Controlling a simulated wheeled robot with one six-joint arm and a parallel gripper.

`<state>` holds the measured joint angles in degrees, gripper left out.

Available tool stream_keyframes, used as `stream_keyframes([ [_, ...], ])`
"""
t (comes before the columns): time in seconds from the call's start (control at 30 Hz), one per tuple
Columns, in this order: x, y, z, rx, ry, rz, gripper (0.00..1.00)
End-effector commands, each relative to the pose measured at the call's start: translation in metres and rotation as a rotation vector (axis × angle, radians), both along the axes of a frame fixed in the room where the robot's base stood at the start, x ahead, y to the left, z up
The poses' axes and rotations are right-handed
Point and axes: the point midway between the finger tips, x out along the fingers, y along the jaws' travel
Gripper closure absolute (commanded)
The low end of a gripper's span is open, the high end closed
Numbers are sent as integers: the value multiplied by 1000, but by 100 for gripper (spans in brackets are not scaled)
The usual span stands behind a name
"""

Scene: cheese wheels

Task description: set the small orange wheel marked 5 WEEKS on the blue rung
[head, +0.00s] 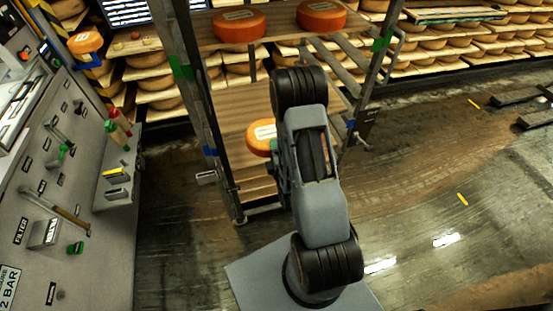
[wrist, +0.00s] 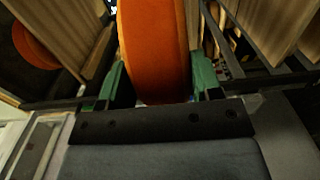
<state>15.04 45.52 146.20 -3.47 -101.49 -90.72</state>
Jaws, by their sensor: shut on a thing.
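My gripper (wrist: 160,82) has its two green-tipped fingers on either side of an orange wheel (wrist: 152,40) in the wrist view, shut on it. In the head view this small orange wheel (head: 260,133) shows just left of my arm, at the rack's lower part, with a pale label too small to read. My arm hides its right side and my gripper there. Blue marks sit on the rack's posts, on the left (head: 207,152) and right (head: 350,124), near the lower wooden boards (head: 256,184). I cannot tell whether the wheel touches a board.
Two orange wheels, left (head: 239,25) and right (head: 321,15), lie on the upper board. Green marks (head: 181,68) sit higher on the posts. A grey tool panel (head: 50,190) stands left; another orange wheel (head: 85,42) is beyond it.

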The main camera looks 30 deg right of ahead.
Motion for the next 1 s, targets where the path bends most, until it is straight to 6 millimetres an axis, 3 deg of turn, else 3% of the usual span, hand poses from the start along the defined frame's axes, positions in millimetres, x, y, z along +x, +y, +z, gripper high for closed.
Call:
stream_keyframes([
  [1.0,82,-15,4,-1,-10,4,98],
])
